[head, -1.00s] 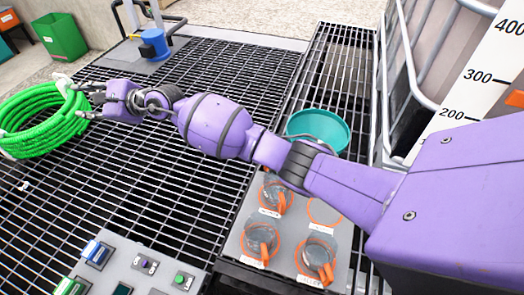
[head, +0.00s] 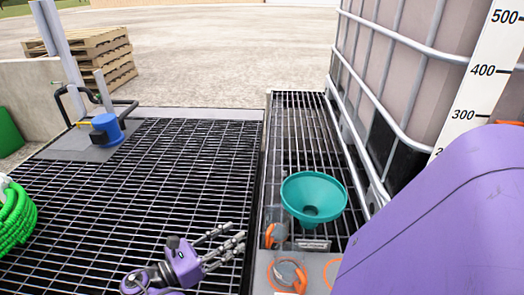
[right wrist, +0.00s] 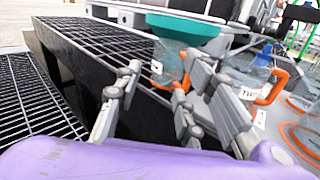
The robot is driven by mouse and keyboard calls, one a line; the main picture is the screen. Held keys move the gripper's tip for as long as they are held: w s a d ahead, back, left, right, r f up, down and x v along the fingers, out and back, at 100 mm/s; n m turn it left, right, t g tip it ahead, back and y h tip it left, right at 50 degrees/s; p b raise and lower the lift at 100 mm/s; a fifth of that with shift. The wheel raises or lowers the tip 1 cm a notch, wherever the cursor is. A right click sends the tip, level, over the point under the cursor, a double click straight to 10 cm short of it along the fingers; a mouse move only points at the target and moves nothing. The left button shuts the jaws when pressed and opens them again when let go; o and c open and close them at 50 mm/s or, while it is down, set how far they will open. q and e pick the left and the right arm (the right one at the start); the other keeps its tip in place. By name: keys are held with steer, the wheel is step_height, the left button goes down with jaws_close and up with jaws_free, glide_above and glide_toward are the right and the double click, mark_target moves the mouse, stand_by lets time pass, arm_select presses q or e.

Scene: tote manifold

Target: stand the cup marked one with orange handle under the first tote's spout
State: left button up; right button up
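Clear cups with orange handles stand on a grey board at the lower right of the head view. One cup (head: 276,234) is just left of the teal funnel's base, and another cup (head: 287,274) is nearer me. In the right wrist view a clear cup (right wrist: 168,62) stands beyond my fingers, and a label reading TWO (right wrist: 249,93) is by a cup to the right. I cannot read which cup is marked one. My right gripper (head: 238,242) is open and empty, left of the cups, fingers pointing right. The caged tote (head: 400,45) is at upper right; no spout shows. My left gripper is out of view.
A teal funnel (head: 313,196) stands behind the cups, close to them. A green hose coil (head: 14,215) lies at the left edge, a blue pump (head: 107,127) at far left. The black grating (head: 170,180) between is mostly clear.

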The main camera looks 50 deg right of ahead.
steer(key=s+f+g, duration=0.2)
steer(key=s, duration=0.2)
steer(key=p, duration=0.1)
glide_toward(280, 232)
steer(key=shift+m+y, duration=0.3)
steer(key=shift+y, duration=0.1)
steer(key=x, duration=0.2)
steer(key=r+x, duration=0.1)
steer(key=x, duration=0.1)
steer(key=shift+w+d, duration=0.1)
jaws_close()
